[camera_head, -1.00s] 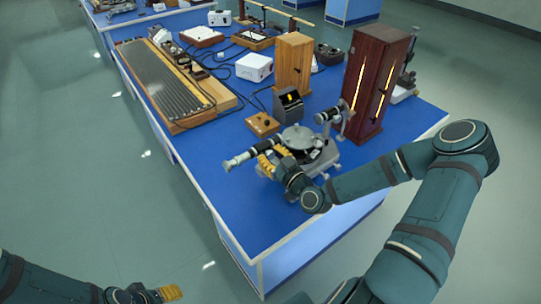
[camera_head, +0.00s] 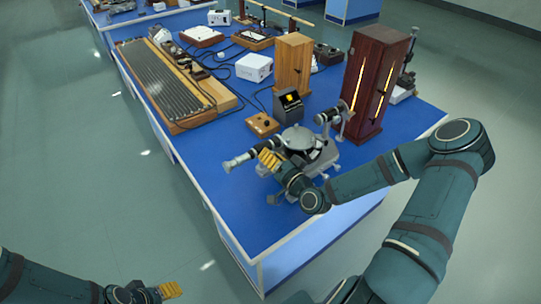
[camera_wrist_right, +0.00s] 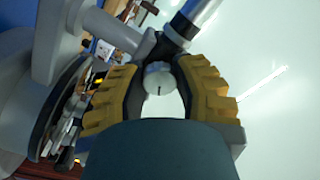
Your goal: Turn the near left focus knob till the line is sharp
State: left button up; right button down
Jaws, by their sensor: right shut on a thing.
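The grey spectrometer (camera_head: 297,138) stands near the front corner of the blue bench, with a tube (camera_head: 239,160) pointing left. My right gripper (camera_head: 266,158) is at this tube. In the right wrist view, its yellow-padded fingers (camera_wrist_right: 158,84) are shut on a small pale round focus knob (camera_wrist_right: 157,78) below the tube (camera_wrist_right: 190,20). The knob's face shows a dark mark. A small dark screen (camera_head: 291,101) behind the spectrometer shows a yellow patch; it is too small to judge sharpness. My left gripper (camera_head: 170,290) is low at the left, away from the bench; its opening is unclear.
A dark red-brown wooden cabinet (camera_head: 366,85) with glowing slits stands right of the spectrometer. A lighter wooden box (camera_head: 293,62) and a small wooden knob box (camera_head: 262,124) stand behind. A long ribbed wooden apparatus (camera_head: 165,85) lies at the left. The bench's near left is clear.

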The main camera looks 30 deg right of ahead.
jog(key=m, duration=0.4)
jog(key=shift+m+p, duration=0.3)
jog(key=shift+m, duration=0.1)
dwell(0.4)
jog(key=c, duration=0.6)
grip_release()
jog(key=shift+c, duration=0.2)
jog(key=shift+s, duration=0.1)
jog(key=s, duration=0.7)
jog(key=shift+s+d, duration=0.2)
jog(key=shift+d, duration=0.1)
